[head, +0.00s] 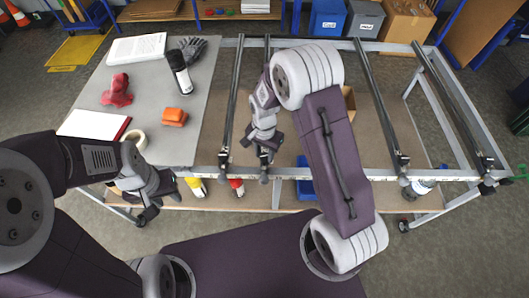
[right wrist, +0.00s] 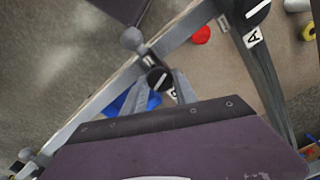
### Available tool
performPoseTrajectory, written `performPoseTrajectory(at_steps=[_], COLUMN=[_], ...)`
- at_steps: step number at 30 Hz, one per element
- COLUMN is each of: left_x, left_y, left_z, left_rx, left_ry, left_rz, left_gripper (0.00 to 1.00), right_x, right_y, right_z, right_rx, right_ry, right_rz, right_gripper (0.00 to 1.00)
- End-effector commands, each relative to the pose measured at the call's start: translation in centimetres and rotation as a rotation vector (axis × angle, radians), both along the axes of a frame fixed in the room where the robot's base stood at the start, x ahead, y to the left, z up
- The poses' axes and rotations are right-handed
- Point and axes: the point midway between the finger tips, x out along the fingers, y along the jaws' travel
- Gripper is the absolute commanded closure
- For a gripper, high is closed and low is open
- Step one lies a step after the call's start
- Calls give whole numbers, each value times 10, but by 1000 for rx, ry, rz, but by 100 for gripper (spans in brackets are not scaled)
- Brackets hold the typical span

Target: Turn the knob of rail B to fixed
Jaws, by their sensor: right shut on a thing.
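Several dark rails run across the metal frame. In the right wrist view, a black knob (right wrist: 160,80) with a white pointer line, slanting up to the right, sits between the fingers of my right gripper (right wrist: 162,91). The gripper is shut on it. A pale label beside this knob is partly hidden, so I cannot read it. The neighbouring knob (right wrist: 257,12) has a label reading A. In the head view, my right gripper (head: 265,141) reaches down to the near end of the second rail from the left, rail B (head: 265,95). My left gripper (head: 160,198) hangs left of the frame, away from the rails; its opening is unclear.
A grey table top (head: 150,80) at left holds a red object (head: 117,91), an orange block (head: 174,117), a black bottle (head: 180,73), a tape roll (head: 134,139) and papers. A blue bin (head: 307,189) sits below the rails. Bins and boxes stand behind the frame.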

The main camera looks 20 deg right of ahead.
Motion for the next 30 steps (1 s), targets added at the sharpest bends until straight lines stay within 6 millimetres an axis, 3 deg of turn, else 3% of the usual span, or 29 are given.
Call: performPoseTrajectory(at_steps=[12,30], left_x=[0,0], left_y=[0,0], left_z=[3,4], left_rx=[0,0], left_ry=[0,0], left_rz=[0,0], left_gripper=[64,64], right_x=[4,4], right_y=[1,1], right_z=[3,3], right_rx=[2,4], right_ry=[-11,-12], right_rz=[-256,-333], right_gripper=[100,100])
